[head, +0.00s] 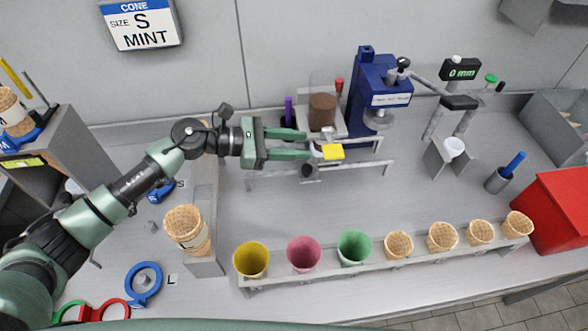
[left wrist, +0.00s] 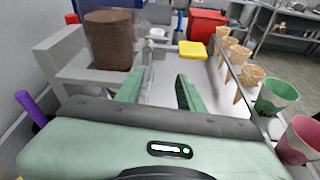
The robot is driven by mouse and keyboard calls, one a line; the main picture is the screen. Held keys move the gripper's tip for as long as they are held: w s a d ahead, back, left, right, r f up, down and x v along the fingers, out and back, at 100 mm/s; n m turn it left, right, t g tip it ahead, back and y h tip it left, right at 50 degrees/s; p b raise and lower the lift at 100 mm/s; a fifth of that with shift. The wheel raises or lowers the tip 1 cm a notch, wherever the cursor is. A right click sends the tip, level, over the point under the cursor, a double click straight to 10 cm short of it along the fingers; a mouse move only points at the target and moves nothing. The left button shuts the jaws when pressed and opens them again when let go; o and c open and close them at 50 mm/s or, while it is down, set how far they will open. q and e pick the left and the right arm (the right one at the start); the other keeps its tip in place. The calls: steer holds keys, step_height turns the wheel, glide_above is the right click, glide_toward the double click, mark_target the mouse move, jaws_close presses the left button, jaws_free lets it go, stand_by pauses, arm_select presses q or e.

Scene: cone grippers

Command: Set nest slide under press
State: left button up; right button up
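The blue press (head: 372,95) stands at the back against the wall. A brown cylinder (head: 322,110), also large in the left wrist view (left wrist: 107,42), stands on a pale block left of the press. Grey rails (head: 350,170) run left to right in front of it. A yellow tab (head: 333,152), which I take for the nest slide's handle, sits by the rails, left of the press base; it also shows in the left wrist view (left wrist: 193,50). My left gripper (head: 309,144) is open just left of the tab, its fingers apart with nothing visibly held. The slide's body is largely hidden. My right gripper is out of view.
A front rack (head: 390,268) holds yellow, pink and green cups and several waffle cones. A cone stack (head: 186,229) stands at left. A purple stick (head: 289,110) is behind my left gripper. A red bin (head: 555,210) is at right. The middle counter is clear.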

arm_select(q)
step_height(320, 180, down, 8)
steer(key=s+g+y, duration=0.1)
steer(key=s, duration=0.1)
steer(key=shift+s+a, duration=0.4)
steer(key=shift+a, duration=0.05)
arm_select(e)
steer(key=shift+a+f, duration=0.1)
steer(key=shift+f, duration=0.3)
arm_select(q)
steer(key=a+r+t+h+b, duration=0.1)
steer(key=a+r+b, duration=0.3)
steer(key=r, duration=0.6)
steer(key=shift+w+a+b, duration=0.3)
steer(key=shift+w+a, duration=0.15)
steer(key=shift+a, duration=0.85)
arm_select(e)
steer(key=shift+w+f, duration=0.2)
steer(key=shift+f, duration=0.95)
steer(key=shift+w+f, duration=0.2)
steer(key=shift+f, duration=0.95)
